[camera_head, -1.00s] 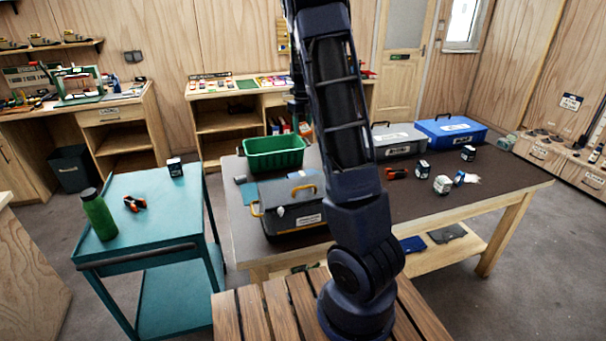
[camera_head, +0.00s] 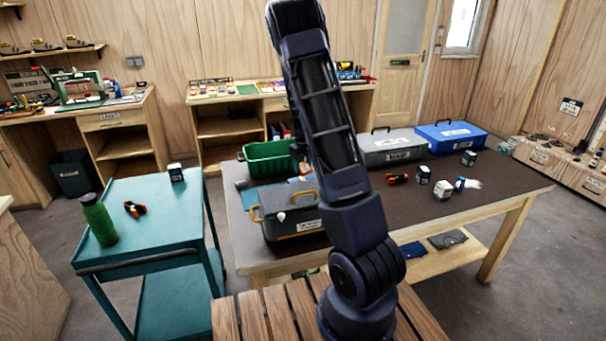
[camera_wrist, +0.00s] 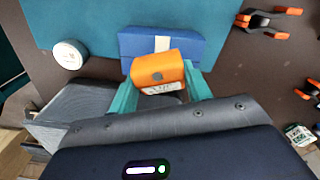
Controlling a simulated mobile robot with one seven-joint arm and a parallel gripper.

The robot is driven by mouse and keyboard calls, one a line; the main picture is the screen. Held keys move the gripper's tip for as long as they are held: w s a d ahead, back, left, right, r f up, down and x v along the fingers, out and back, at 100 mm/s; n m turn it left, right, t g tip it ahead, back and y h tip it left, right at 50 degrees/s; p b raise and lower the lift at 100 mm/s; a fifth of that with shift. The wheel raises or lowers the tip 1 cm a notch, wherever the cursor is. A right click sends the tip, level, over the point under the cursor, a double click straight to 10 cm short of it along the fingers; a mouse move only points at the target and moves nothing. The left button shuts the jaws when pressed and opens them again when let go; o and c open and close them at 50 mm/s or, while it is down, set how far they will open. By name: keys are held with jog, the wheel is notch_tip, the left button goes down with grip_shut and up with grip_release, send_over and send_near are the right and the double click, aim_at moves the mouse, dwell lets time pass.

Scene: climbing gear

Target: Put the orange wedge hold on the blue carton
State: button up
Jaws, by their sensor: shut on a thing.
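The orange wedge hold (camera_wrist: 158,74) sits between the two teal fingers of my gripper (camera_wrist: 160,82) in the wrist view, with a dark round spot and a pale label on it. My gripper is shut on it. The blue carton (camera_wrist: 188,47), with a white stripe across it, lies just beyond the hold in the picture, partly covered by it. I cannot tell whether the hold touches the carton. In the head view my arm hides most of the gripper, and I cannot make out the carton there.
A grey toolbox (camera_head: 285,222) and a green bin (camera_head: 268,165) stand nearby.

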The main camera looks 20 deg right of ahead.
aim_at(303, 173)
jog(key=shift+f, duration=1.85)
jog(key=shift+f, duration=0.15)
jog(key=o, duration=1)
jog(key=shift+c, duration=0.2)
